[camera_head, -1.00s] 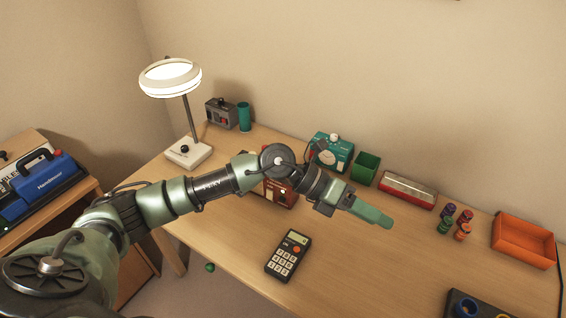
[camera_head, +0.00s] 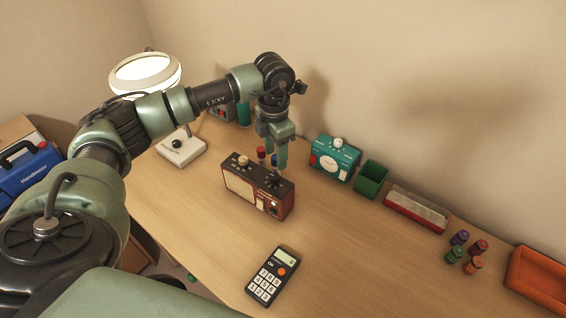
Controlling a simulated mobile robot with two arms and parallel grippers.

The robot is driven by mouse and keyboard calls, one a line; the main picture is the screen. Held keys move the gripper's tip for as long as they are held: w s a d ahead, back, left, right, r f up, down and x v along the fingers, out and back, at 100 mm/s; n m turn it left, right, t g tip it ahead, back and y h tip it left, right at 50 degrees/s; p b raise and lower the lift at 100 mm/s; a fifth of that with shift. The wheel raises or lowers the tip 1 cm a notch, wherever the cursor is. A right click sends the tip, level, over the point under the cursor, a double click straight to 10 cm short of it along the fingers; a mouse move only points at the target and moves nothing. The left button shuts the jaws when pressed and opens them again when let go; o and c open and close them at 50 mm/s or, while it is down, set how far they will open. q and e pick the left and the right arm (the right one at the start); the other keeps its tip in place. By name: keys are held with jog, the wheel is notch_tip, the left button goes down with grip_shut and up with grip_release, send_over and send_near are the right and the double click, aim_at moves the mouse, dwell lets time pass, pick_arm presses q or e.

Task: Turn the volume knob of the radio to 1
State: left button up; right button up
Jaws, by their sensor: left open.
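The radio (camera_head: 258,192) is a dark red-brown box with a cream front panel, standing upright on the desk. A cream knob (camera_head: 243,161) sits on its top at the left, and a dark knob (camera_head: 272,178) sits on top nearer the right end. I cannot read any scale or number by the knobs. My left gripper (camera_head: 277,165) points down, open, with its fingers at or just behind the radio's right end, close to the dark knob. I cannot tell whether a finger touches the knob. My right gripper is not in view.
A teal device with a dial (camera_head: 335,158), a green bin (camera_head: 371,180) and a red tray (camera_head: 416,209) stand along the wall. The lamp (camera_head: 180,148) is left of the radio. A calculator (camera_head: 272,277) lies in front. Small red and blue items show behind the radio.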

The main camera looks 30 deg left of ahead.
aim_at(275, 176)
pick_arm(q)
jog(key=f, duration=0.2)
jog(key=s+f+p, duration=0.1)
jog(key=f, duration=0.1)
jog(key=shift+s+f, duration=0.15)
jog(key=shift+f, duration=0.2)
jog(key=shift+w+f+p, duration=0.25)
jog(key=shift+f+p, duration=0.2)
jog(key=shift+f, duration=0.55)
jog(key=shift+s+f, duration=0.1)
jog(key=shift+f, duration=0.1)
jog(key=c, duration=1)
grip_shut()
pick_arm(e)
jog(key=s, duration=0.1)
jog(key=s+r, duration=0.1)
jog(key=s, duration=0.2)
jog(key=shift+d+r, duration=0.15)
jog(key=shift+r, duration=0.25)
